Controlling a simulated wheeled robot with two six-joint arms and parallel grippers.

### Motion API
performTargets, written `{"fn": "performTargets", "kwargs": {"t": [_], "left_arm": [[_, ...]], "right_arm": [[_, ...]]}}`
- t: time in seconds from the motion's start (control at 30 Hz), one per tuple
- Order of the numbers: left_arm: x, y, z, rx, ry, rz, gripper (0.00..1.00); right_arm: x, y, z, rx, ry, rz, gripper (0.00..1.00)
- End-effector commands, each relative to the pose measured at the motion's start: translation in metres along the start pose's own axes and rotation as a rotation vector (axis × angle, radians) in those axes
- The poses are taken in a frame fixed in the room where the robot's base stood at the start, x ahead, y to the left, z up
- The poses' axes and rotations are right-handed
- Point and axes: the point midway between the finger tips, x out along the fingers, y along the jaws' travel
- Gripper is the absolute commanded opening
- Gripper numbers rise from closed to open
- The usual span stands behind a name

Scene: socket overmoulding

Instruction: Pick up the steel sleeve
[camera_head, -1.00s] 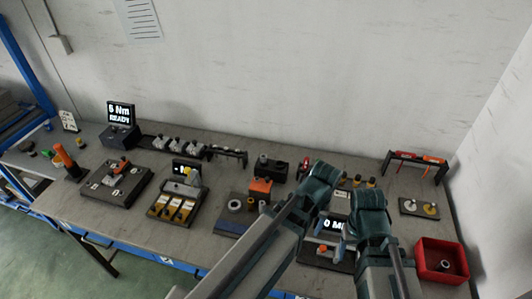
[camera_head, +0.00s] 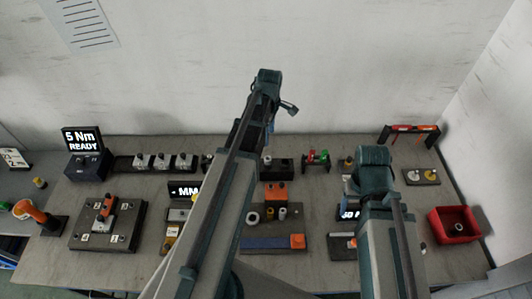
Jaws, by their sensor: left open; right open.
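A small grey metal ring-shaped part (camera_head: 460,227) lies in the red bin (camera_head: 440,232) at the right; it may be the steel sleeve, too small to tell. Other ring-shaped parts (camera_head: 253,218) stand in the middle by a blue-fronted tray (camera_head: 268,243). My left gripper (camera_head: 289,108) is raised high before the wall, open and apart from the parts. My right gripper (camera_head: 349,186) is open over the bench right of the middle, mostly hidden behind its own wrist, left of the red bin.
A "5 Nm READY" display (camera_head: 82,140) and a dark fixture plate (camera_head: 108,225) stand at the left. A rack with red and orange tools (camera_head: 409,130) stands at the back right. A pad with two round parts (camera_head: 422,176) lies behind the bin. Bare bench shows around the bin.

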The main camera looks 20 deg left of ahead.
Motion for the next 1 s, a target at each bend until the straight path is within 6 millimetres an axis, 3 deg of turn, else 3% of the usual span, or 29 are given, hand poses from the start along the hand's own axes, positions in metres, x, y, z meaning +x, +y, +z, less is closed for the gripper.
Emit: {"fn": "performTargets", "kwargs": {"t": [0.37,0.83,1.0], "left_arm": [[0.01,0.001,-0.002,-0.02,-0.001,0.001,0.69],[0.074,0.001,-0.002,-0.019,-0.001,0.001,0.69],[0.087,0.001,-0.002,-0.018,-0.001,0.001,0.69]], "right_arm": [[0.01,-0.001,-0.001,-0.001,0.0,0.0,0.69],[0.073,-0.007,-0.004,-0.01,0.0,0.002,0.69],[0.087,-0.008,-0.005,-0.009,0.0,0.002,0.69]]}}
